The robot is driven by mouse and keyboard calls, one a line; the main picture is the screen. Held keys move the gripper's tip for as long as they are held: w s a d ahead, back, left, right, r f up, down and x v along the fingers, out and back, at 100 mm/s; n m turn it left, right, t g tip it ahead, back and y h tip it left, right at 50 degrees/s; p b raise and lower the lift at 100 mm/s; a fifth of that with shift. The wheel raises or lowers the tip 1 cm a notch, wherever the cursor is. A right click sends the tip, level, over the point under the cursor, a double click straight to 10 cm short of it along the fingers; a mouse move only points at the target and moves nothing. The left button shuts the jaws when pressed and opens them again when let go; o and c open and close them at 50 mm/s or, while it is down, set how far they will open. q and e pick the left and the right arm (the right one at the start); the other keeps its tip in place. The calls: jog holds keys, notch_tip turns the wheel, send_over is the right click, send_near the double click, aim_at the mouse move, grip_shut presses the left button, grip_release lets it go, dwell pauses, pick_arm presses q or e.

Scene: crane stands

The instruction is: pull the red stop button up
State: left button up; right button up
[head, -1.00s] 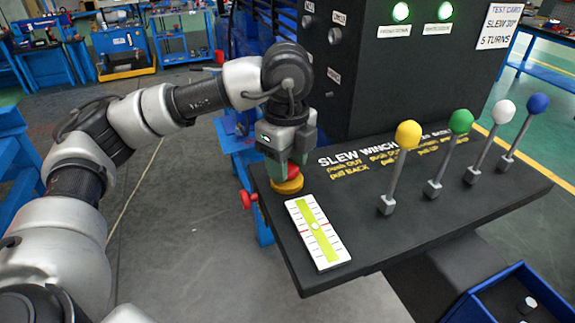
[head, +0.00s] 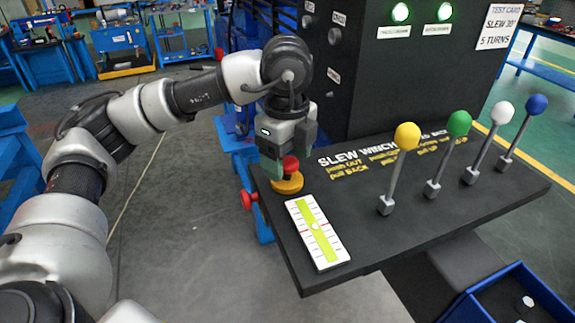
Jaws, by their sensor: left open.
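The red stop button (head: 291,166) stands on a round yellow base (head: 288,184) at the left end of the black console. My left gripper (head: 279,165) points down just behind and to the left of the button, its fingers open. One finger shows left of the red cap; the other is largely hidden, so I cannot tell whether anything touches. The red cap now shows clear above the yellow base. My right gripper is not in view.
A white gauge card (head: 317,233) with a yellow-green strip lies in front of the button. Levers with yellow (head: 407,136), green (head: 459,123), white and blue knobs stand to the right. A blue bin (head: 510,295) is lower right.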

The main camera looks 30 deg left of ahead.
aim_at(287, 160)
pick_arm(q)
jog(key=shift+r+p, duration=2.2)
jog(key=shift+r, duration=1.35)
